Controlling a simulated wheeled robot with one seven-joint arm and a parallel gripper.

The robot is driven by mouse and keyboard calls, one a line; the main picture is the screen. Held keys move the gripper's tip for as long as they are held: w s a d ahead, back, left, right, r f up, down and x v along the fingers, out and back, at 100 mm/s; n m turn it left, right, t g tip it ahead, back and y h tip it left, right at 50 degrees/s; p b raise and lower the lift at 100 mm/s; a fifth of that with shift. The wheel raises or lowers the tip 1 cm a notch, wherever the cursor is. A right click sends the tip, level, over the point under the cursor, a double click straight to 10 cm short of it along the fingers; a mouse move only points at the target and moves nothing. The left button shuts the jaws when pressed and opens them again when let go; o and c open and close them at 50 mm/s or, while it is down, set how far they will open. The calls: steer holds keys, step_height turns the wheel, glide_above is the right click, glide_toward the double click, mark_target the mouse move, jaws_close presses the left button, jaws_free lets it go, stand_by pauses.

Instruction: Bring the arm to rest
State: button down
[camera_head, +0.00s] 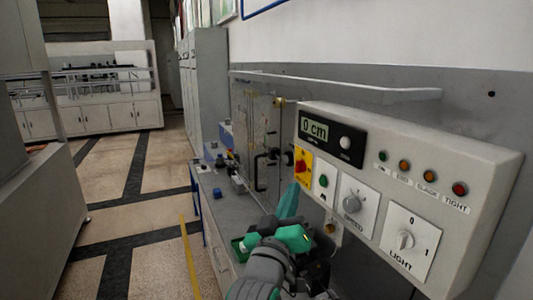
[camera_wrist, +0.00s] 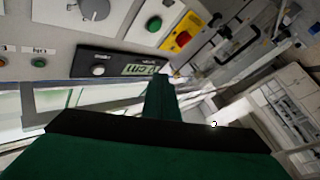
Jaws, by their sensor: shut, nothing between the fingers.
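My gripper (camera_head: 289,197) is shut and empty, its green fingers together and pointing up and away from me. In the head view it is just left of the lower left end of a control panel (camera_head: 465,167), above the grey bench. I cannot tell from this view how wide the gap to the panel is. In the wrist view the shut green fingers (camera_wrist: 160,92) stand up in the middle, with the panel behind them at the upper left. The forearm and wrist lie at the bottom of the head view.
The panel carries a "0 cm" display (camera_head: 315,130), a red and yellow switch (camera_head: 302,168), a green button (camera_head: 323,181), a speed dial (camera_head: 353,203) and a light knob (camera_head: 405,240). A grey bench (camera_head: 213,183) runs along the wall. Tiled floor (camera_head: 160,225) at left is clear.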

steer(key=s+a+f+n+g+y, duration=0.15)
steer(key=s+f, duration=0.35)
steer(key=f, duration=0.7)
steer(key=s+a+f+y, duration=0.25)
steer(key=s+f, duration=0.25)
steer(key=f, duration=0.6)
steer(key=s+a+f+y, duration=0.15)
steer(key=s+f, duration=0.25)
steer(key=f, duration=0.8)
steer(key=s+f+m+g, duration=0.1)
steer(key=s+f, duration=0.2)
steer(key=s, duration=0.7)
steer(key=s+a+f+m+g+y, duration=0.1)
steer(key=s+f, duration=0.2)
steer(key=s, duration=0.8)
steer(key=s+f+m+g, duration=0.1)
steer(key=s+f, duration=0.2)
steer(key=s, duration=0.7)
steer(key=shift+s+a+f+y, duration=0.15)
steer(key=shift+s+y, duration=0.05)
steer(key=shift+y, duration=0.15)
steer(key=shift+m, duration=0.25)
steer(key=c, duration=2.4)
jaws_free()
steer(key=shift+c, duration=0.2)
